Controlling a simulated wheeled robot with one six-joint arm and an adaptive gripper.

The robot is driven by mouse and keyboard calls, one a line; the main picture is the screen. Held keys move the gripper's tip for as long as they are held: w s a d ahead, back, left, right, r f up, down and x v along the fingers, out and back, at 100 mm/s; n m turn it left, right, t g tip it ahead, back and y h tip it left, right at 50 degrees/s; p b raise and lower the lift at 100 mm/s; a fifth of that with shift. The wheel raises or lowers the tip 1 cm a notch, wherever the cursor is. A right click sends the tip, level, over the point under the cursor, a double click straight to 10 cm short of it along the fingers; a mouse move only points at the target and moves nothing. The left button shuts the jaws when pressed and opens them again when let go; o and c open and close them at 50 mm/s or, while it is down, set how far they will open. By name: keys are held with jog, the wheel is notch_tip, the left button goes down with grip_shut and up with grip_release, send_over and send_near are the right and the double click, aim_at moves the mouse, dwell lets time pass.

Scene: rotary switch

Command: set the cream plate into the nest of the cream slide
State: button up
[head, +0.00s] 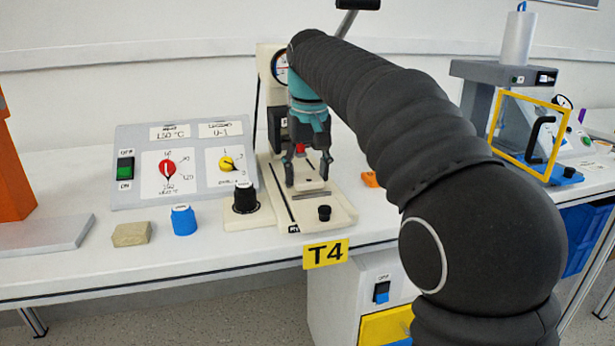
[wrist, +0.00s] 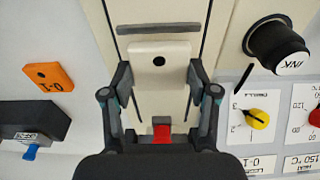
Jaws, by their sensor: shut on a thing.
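My gripper (head: 307,172) points down over the cream slide (head: 340,212) of the machine marked T4. In the wrist view, its two fingers (wrist: 159,82) are shut on the sides of the cream plate (wrist: 160,90). The plate has a rounded front edge and a dark hole, and shows between the fingers in the head view. The cream slide (wrist: 160,14) runs beneath and ahead of the plate, with a dark slot just beyond the plate's front edge. The nest is hidden under the plate and fingers. I cannot tell whether the plate touches the slide.
A black INK knob (head: 245,198) stands left of the slide, near a blue knob-like piece (head: 183,219) and a tan block (head: 132,234). A control panel (head: 140,190) is behind them. An orange tag (head: 370,179) lies right of the slide. A black knob (head: 324,212) stands at the slide's front.

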aim_at(309, 180)
jog(key=shift+f, duration=0.4)
jog(key=shift+f, duration=0.15)
jog(key=o, duration=1.2)
jog(key=shift+o, duration=0.2)
notch_tip(309, 180, up, 12)
jog(key=s+p, duration=0.1)
jog(key=shift+s+d, duration=0.2)
